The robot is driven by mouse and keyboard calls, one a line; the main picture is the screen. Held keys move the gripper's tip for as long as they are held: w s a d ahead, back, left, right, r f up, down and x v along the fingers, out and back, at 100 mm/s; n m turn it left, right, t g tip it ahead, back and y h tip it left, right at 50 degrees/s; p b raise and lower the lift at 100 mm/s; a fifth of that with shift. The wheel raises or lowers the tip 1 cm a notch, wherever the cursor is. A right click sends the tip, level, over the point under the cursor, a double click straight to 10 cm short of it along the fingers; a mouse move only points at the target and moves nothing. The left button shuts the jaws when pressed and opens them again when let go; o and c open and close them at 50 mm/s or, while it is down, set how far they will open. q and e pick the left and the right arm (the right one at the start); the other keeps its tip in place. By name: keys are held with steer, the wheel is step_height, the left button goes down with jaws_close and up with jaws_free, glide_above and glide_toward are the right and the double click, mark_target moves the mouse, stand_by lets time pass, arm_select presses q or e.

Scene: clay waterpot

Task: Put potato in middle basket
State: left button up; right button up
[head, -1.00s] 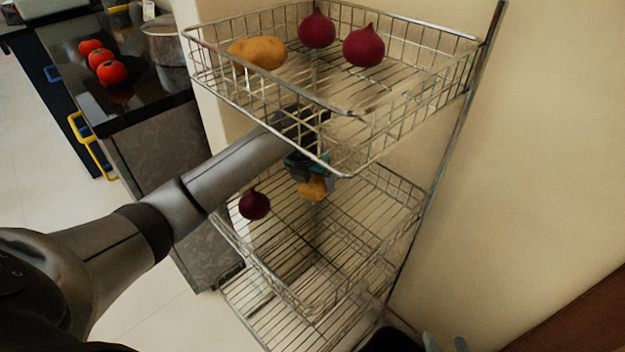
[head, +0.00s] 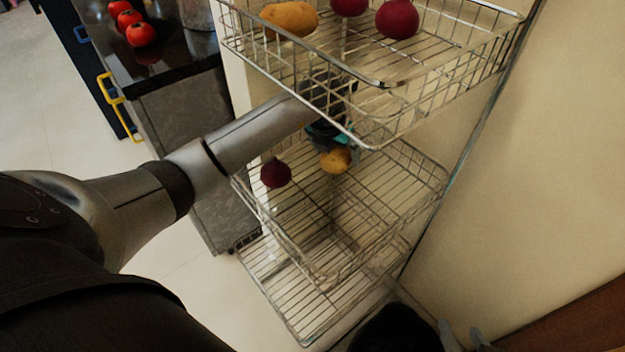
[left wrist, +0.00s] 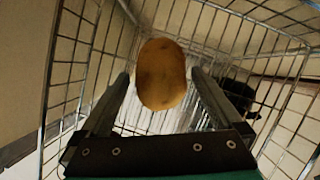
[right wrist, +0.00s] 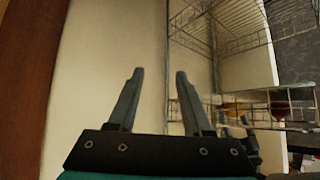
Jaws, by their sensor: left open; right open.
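A yellow-brown potato (head: 335,160) is at the back of the middle wire basket (head: 330,275), just below my left gripper (head: 328,140). The upper basket partly hides this gripper. In the left wrist view the potato (left wrist: 161,75) sits between and beyond the tips of my left gripper (left wrist: 160,85), which is open with a gap on each side. I cannot tell whether the potato touches the basket floor. My right gripper (right wrist: 155,85) is open and empty, facing a plain wall. It shows at the bottom of the head view (head: 463,338).
A dark red onion (head: 275,173) lies left of the potato. The upper basket (head: 375,90) holds another potato (head: 290,18) and two red onions (head: 397,18), close above my left arm. A lower basket (head: 290,320) is empty. A counter with tomatoes (head: 141,35) stands left.

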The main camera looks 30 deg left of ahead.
mark_target(328, 170)
arm_select(q)
steer(key=shift+s+r, duration=0.1)
steer(key=shift+r, duration=0.2)
steer(key=shift+s+p, duration=0.25)
steer(key=shift+p, duration=0.05)
steer(key=s+p, duration=0.1)
steer(key=s, duration=0.3)
steer(key=shift+d+p, duration=0.1)
steer(key=shift+p, duration=0.3)
arm_select(e)
steer(key=s+d+g+h, duration=0.2)
steer(key=s+d+g, duration=0.2)
steer(key=d, duration=0.1)
arm_select(q)
steer(key=s+p, duration=0.2)
steer(key=s, duration=0.4)
steer(key=shift+d, duration=0.2)
steer(key=shift+s, duration=0.75)
arm_select(e)
steer(key=shift+m+g, duration=0.3)
steer(key=shift+g, duration=0.2)
steer(key=shift+s+f, duration=0.2)
steer(key=shift+f, duration=2.2)
arm_select(q)
steer(key=shift+s+d+f, duration=0.1)
arm_select(e)
steer(key=shift+s, duration=0.1)
